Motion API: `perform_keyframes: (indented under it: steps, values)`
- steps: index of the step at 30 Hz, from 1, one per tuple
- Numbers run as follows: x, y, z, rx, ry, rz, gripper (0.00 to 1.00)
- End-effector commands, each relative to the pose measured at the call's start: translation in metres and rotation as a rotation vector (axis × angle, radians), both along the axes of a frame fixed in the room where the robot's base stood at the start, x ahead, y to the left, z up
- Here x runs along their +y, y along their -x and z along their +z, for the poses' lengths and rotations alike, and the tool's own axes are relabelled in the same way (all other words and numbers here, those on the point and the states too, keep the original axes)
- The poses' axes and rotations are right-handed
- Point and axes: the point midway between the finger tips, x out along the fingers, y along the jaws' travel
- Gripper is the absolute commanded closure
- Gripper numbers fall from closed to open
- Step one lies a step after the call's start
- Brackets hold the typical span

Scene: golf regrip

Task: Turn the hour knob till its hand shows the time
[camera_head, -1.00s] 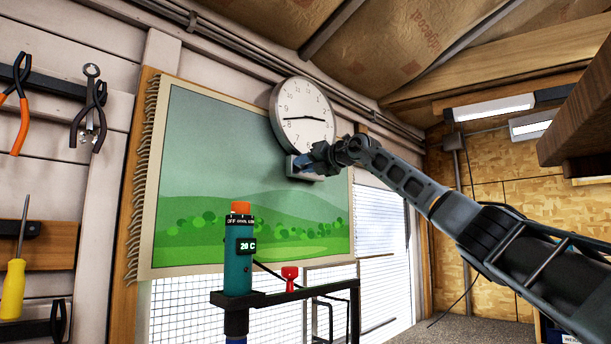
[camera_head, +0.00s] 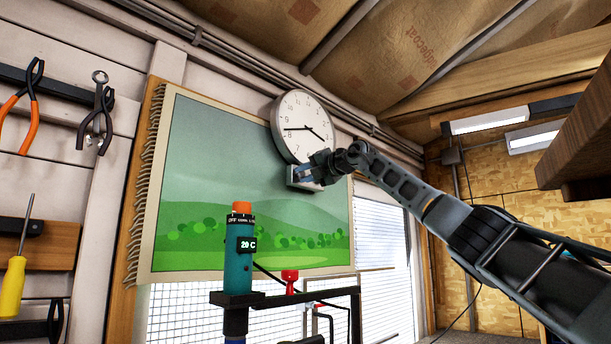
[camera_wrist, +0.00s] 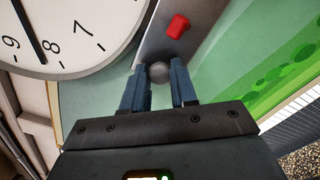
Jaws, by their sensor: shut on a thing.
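The white round wall clock (camera_head: 298,108) hangs at the upper middle; it also shows in part at the left of the wrist view (camera_wrist: 60,25). One dark hand points left, between 8 and 9; the other points to the lower right, near 4. A grey metal box (camera_head: 294,184) sits under the clock and shows as a strip in the wrist view (camera_wrist: 160,38). My gripper (camera_head: 304,173) is at this box. In the wrist view its blue fingers (camera_wrist: 160,80) are shut on a round grey knob (camera_wrist: 159,71), which they partly hide. A red knob (camera_wrist: 178,26) is farther along the strip, untouched.
A green landscape hanging (camera_head: 230,190) is behind the box. A teal cylinder with an orange top (camera_head: 239,260) and a red knob-like piece (camera_head: 290,280) stand on a black frame below. Pliers (camera_head: 98,115) hang at the left.

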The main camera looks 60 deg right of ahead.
Motion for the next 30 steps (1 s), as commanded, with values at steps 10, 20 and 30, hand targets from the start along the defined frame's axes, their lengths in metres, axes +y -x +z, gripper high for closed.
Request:
perform_keyframes:
  steps: [10, 20, 30]
  values:
    - [-0.001, 0.0, 0.0, 0.0, 0.001, -0.001, 0.6]
    - [0.0, 0.0, 0.0, 0.0, 0.001, -0.001, 0.47]
    - [0.007, 0.037, -0.003, -0.001, 0.005, -0.002, 0.47]
